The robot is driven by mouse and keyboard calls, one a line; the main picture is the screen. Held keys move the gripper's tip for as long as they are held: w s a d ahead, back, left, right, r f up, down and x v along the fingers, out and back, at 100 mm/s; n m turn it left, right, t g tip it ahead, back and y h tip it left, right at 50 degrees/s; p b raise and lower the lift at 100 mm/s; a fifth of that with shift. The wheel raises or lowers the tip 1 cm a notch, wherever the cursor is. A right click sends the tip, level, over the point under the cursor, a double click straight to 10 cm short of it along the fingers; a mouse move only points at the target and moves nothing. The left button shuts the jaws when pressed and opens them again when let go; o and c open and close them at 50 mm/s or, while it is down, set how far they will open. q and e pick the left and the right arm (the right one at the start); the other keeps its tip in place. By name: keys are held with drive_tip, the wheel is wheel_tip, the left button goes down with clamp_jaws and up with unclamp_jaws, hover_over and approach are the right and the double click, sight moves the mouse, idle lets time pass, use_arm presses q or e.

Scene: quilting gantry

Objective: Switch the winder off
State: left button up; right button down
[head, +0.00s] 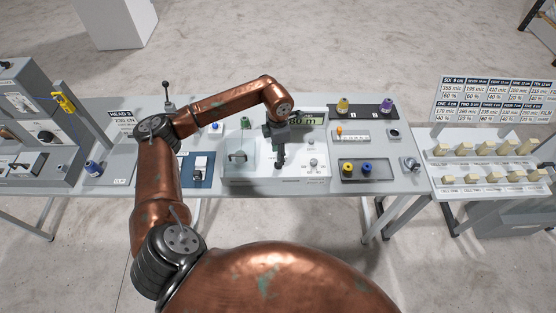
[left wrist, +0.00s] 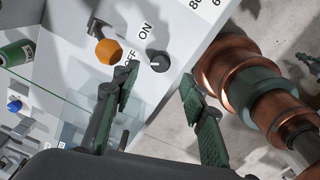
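The winder (head: 315,172) is a white machine in the middle of the bench, with a clear cover on its left and a display (head: 306,121) reading about "60 m". In the left wrist view its panel (left wrist: 185,35) has a small black knob (left wrist: 159,62) with a white mark, next to ON and OFF lettering. The mark points roughly left; its exact setting is hard to tell. My left gripper (head: 280,163) is above the winder. In the left wrist view its fingers (left wrist: 159,82) are apart and empty, with the knob just beyond the tips. My right gripper is not in view.
An orange hexagonal knob (left wrist: 108,51) is close beside the left finger. A dark tray (head: 378,172) with yellow and blue spools lies right of the winder. A blue stand (head: 197,178) is to its left. A side table (head: 485,185) holds several pale blocks.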

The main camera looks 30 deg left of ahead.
use_arm(q)
wheel_tip(320, 180, up, 6)
drive_tip(key=shift+f, duration=0.15)
idle(0.6)
